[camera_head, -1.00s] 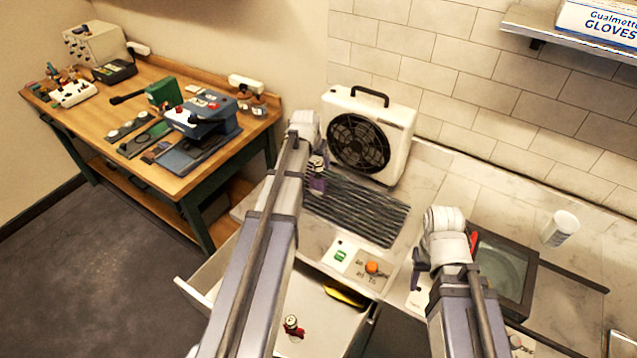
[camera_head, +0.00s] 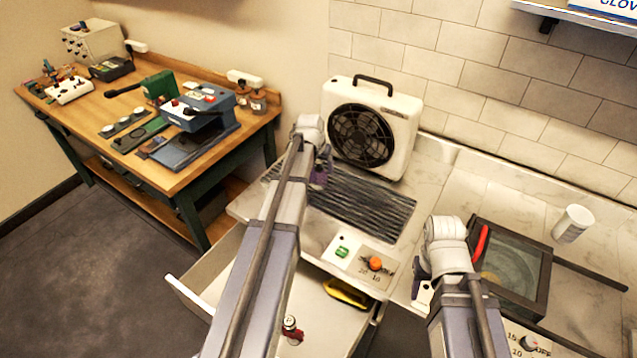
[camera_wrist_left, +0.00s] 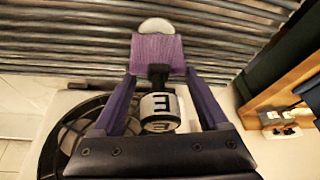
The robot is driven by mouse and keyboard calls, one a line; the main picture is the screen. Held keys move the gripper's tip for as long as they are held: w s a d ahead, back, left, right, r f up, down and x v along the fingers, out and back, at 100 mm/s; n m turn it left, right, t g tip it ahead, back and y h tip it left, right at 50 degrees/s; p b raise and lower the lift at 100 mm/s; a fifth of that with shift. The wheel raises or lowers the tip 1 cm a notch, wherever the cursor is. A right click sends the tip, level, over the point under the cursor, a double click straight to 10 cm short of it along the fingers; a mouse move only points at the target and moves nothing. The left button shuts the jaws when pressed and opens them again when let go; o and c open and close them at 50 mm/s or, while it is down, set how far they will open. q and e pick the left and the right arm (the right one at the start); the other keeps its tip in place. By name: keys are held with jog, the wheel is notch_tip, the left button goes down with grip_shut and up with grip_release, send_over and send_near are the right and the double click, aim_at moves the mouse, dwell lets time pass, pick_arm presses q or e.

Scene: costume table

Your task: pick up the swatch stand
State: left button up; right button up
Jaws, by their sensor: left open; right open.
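The swatch stand appears as a purple square piece (camera_wrist_left: 158,50) on a dark stem in the left wrist view, with a white and black block marked "E" (camera_wrist_left: 160,110) below it in the picture. My left gripper (camera_wrist_left: 160,78) is open, with its purple fingers on either side of the stem; whether they touch it I cannot tell. In the head view this gripper (camera_head: 321,160) is over the dark ribbed mat (camera_head: 375,214), where the arm hides most of the stand. My right gripper (camera_head: 420,280) is open over the counter, left of a dark framed tray.
A white box fan (camera_head: 400,138) stands behind the mat. An open drawer (camera_head: 215,275) below holds a yellow item (camera_head: 347,293) and a small red-topped item (camera_head: 291,328). The dark framed tray (camera_head: 543,285) and a white cup (camera_head: 572,224) are at right. A wooden workbench (camera_head: 70,112) is left.

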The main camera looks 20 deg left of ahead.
pick_arm(q)
jog(key=shift+c, duration=0.7)
grip_shut()
